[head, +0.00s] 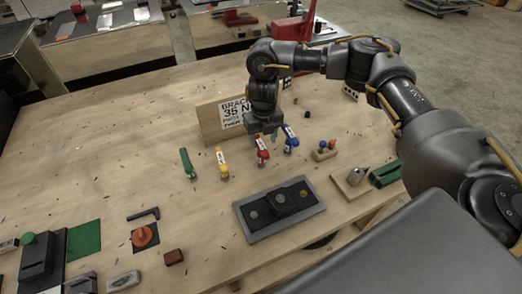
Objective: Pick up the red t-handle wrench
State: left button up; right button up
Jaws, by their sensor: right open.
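The red t-handle wrench (262,153) stands on the wooden table in a row of coloured handles, each with a white label. A yellow one (222,165) and a green one (188,164) are to its left, and a blue one (290,140) is to its right. My right gripper (263,134) points down, open, right at or just above the top of the red wrench in the picture. I cannot tell whether its fingers are around the handle or touch it. My left gripper is not in view.
A wooden board with a printed sign (232,114) stands just behind the row. A grey tray with a dark block (254,231) lies in front. A small wooden block with blue and red pegs (324,152) is to the right. The table's left middle is mostly clear.

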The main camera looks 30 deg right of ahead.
jog(key=shift+a+f, duration=0.1)
jog(key=shift+f, duration=0.1)
jog(key=shift+a+f, duration=0.15)
jog(key=f+p, duration=0.2)
jog(key=f, duration=0.2)
jog(key=shift+a, duration=0.2)
jog(key=shift+f, duration=0.4)
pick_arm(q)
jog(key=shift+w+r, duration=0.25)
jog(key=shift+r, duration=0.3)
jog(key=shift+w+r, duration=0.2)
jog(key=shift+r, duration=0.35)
pick_arm(e)
jog(key=shift+s, duration=0.1)
jog(key=shift+c, duration=0.2)
grip_shut()
